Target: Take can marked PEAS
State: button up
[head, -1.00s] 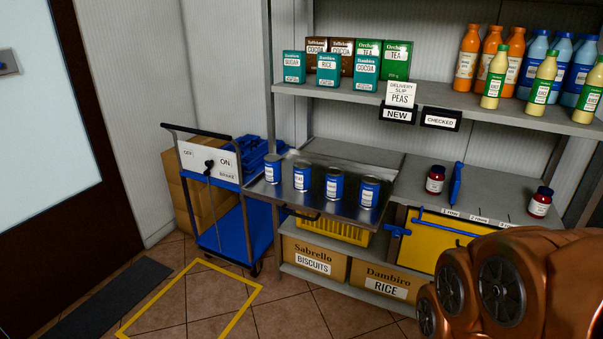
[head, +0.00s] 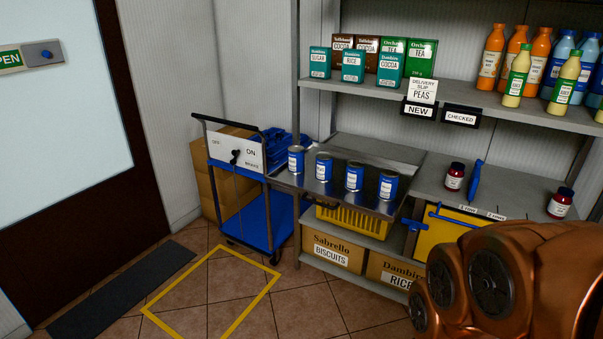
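Several blue cans with white labels stand upright in a row on a metal tray (head: 330,199) that juts from the middle shelf. From left to right they are a first can (head: 296,159), a second can (head: 323,167), a third can (head: 354,177) and a fourth can (head: 388,186). Their labels are too small to read, so I cannot tell which is marked PEAS. A delivery slip reading PEAS (head: 422,91) stands on the upper shelf above a NEW sign. My copper-coloured arm fills the lower right; my gripper is not in view.
A blue trolley (head: 246,212) with an ON/OFF brake panel stands left of the shelf. A yellow floor outline (head: 211,293) lies in front on clear tiles. Two dark red jars (head: 454,176) and a blue divider (head: 474,181) are right of the tray. A door is at left.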

aim_at(324, 160)
jog(key=u, duration=0.3)
jog(key=k, duration=0.4)
jog(key=u, duration=1.35)
jog(key=i, duration=1.4)
jog(key=z, duration=0.35)
jog(key=i, duration=1)
jog(key=z, duration=1)
jog(key=i, duration=0.2)
jog(key=z, duration=0.2)
